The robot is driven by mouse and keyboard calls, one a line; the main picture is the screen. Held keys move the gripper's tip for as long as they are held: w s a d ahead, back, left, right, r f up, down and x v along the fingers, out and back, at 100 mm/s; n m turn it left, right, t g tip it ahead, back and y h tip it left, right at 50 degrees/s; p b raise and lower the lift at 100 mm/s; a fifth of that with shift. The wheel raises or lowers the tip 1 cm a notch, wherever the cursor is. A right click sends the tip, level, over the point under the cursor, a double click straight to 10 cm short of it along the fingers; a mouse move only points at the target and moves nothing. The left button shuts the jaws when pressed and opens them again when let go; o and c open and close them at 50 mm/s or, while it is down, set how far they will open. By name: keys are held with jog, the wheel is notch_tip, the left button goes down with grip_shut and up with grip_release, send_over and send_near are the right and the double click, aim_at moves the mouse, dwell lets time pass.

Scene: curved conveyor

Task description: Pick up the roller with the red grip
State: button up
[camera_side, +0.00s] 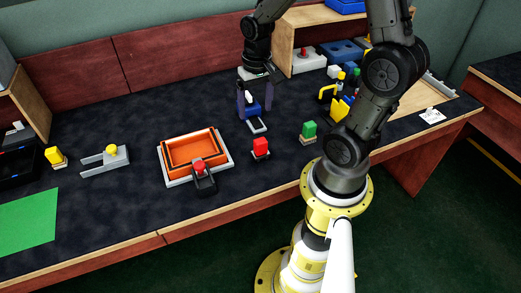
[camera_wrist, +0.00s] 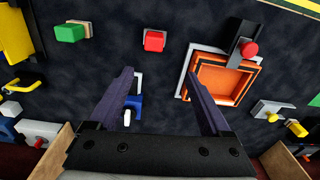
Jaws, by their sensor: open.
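A dark tool with a round red grip (camera_side: 203,178) stands at the front edge of an orange tray (camera_side: 228,160) in the side view; it looks like the roller, though its underside is hidden. In the wrist view the dark tool (camera_wrist: 240,50) and its red knob are at the upper right, overlapping the orange tray's edge (camera_wrist: 187,62). My gripper (camera_side: 254,102) is open and empty, pointing down, behind and to the right of the tray in the side view. In the wrist view, my gripper (camera_wrist: 159,73) has both fingers spread, well apart from the red-gripped tool.
A blue-and-white piece (camera_side: 251,108) lies under my gripper. A red block (camera_side: 260,147) and green block (camera_side: 309,130) stand in front. A grey fork with yellow knob (camera_side: 105,160) is left of the tray. A wooden shelf (camera_side: 283,48) stands behind right.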

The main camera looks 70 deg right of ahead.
aim_at(260, 140)
jog(key=shift+m+g, duration=0.3)
jog(key=f, duration=0.6)
jog(key=s+f, duration=0.1)
jog(key=f, duration=0.2)
jog(key=shift+d+f, duration=0.4)
jog(key=shift+s+a+f, duration=0.1)
jog(key=shift+f, duration=1.25)
jog(key=shift+s+a+f, duration=0.1)
jog(key=shift+f, duration=1.2)
jog(key=shift+w, duration=0.1)
grip_shut()
